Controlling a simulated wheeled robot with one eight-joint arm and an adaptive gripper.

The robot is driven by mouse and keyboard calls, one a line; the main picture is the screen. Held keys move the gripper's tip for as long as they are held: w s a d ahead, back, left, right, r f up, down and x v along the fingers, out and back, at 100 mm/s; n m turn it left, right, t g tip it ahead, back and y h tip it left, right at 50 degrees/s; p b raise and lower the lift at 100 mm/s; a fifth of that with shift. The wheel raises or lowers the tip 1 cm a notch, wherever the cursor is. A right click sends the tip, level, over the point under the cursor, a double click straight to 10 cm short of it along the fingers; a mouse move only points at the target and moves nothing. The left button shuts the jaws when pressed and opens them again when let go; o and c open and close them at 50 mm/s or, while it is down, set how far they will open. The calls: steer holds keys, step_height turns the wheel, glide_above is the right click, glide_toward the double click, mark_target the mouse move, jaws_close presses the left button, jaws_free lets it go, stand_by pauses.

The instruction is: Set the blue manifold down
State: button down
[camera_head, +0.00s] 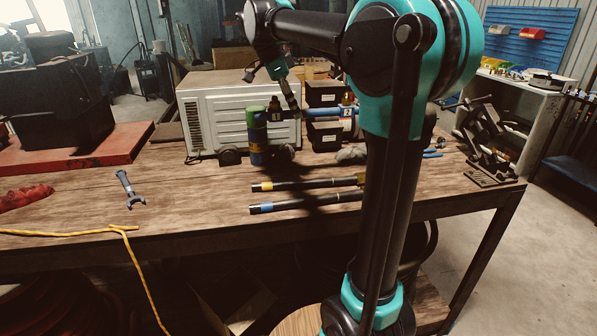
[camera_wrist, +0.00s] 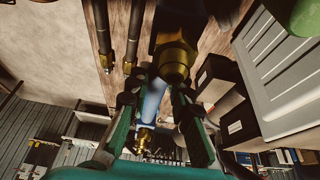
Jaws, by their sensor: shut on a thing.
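The blue manifold (camera_head: 321,112) is a blue bar with brass fittings, held crosswise above the back of the wooden workbench (camera_head: 190,195). My gripper (camera_head: 293,108) reaches down onto it from above. In the wrist view my gripper (camera_wrist: 155,90) is shut with its fingers on both sides of the manifold's blue body (camera_wrist: 153,98). A large brass fitting (camera_wrist: 175,55) shows beyond the fingertips, and a smaller one shows behind. Part of the manifold is hidden by my fingers; its exact height above the bench is unclear.
A blue can with a green cap (camera_head: 258,145) stands close left of the manifold. A white machine (camera_head: 225,110) and black bins (camera_head: 323,135) stand behind. Two dark hoses (camera_head: 305,184) lie in front. A wrench (camera_head: 128,188) lies left; the bench between is clear.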

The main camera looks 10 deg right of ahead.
mark_target(297, 177)
steer(key=shift+a+f, duration=0.2)
step_height(297, 177, down, 19)
steer(key=shift+f, duration=0.15)
stand_by(0.4)
steer(key=shift+f, duration=0.15)
steer(key=c, duration=1.3)
jaws_free()
steer(key=shift+c, duration=0.2)
steer(key=v, duration=1.2)
